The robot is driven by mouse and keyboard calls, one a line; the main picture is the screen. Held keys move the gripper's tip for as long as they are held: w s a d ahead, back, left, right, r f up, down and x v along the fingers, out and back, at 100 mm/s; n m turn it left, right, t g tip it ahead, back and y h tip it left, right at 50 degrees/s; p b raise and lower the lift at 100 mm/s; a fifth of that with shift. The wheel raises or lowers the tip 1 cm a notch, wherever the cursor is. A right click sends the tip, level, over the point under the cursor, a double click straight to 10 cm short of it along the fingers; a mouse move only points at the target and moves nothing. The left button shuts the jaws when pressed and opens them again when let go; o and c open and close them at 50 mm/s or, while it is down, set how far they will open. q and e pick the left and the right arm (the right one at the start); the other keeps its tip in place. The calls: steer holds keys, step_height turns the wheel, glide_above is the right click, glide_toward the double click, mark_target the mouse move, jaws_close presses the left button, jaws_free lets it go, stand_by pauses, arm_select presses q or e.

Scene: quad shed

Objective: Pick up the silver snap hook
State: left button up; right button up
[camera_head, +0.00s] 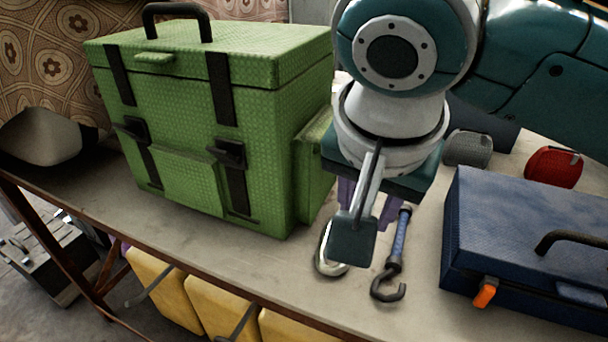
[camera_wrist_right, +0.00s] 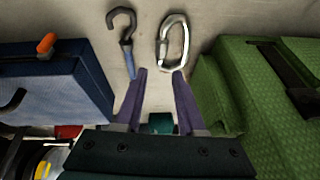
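The silver snap hook (camera_head: 322,256) lies on the table between the green case and the blue-handled hook, partly hidden behind my right gripper in the head view. In the right wrist view the whole silver loop (camera_wrist_right: 163,45) shows, lying flat. My right gripper (camera_head: 368,215) points down above the table beside it. In the right wrist view its two purple fingers (camera_wrist_right: 160,72) are apart with nothing held between them. The right-hand finger's tip appears close to the snap hook's lower end; I cannot tell whether they touch. My left gripper is in neither view.
A dark hook with a blue handle (camera_head: 396,252) lies close on the right. A green case (camera_head: 215,130) stands left and a blue case (camera_head: 530,230) right. A grey object (camera_head: 467,148) and a red one (camera_head: 553,167) are behind. The table's front edge is near.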

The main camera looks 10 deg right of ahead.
steer(key=x, duration=0.1)
steer(key=b+x, duration=0.1)
steer(key=x, duration=0.2)
steer(key=shift+s+a+f, duration=0.2)
steer(key=shift+s+f, duration=0.05)
steer(key=shift+w+f+b, duration=0.2)
steer(key=shift+f+b, duration=0.1)
steer(key=shift+f, duration=0.1)
jaws_close()
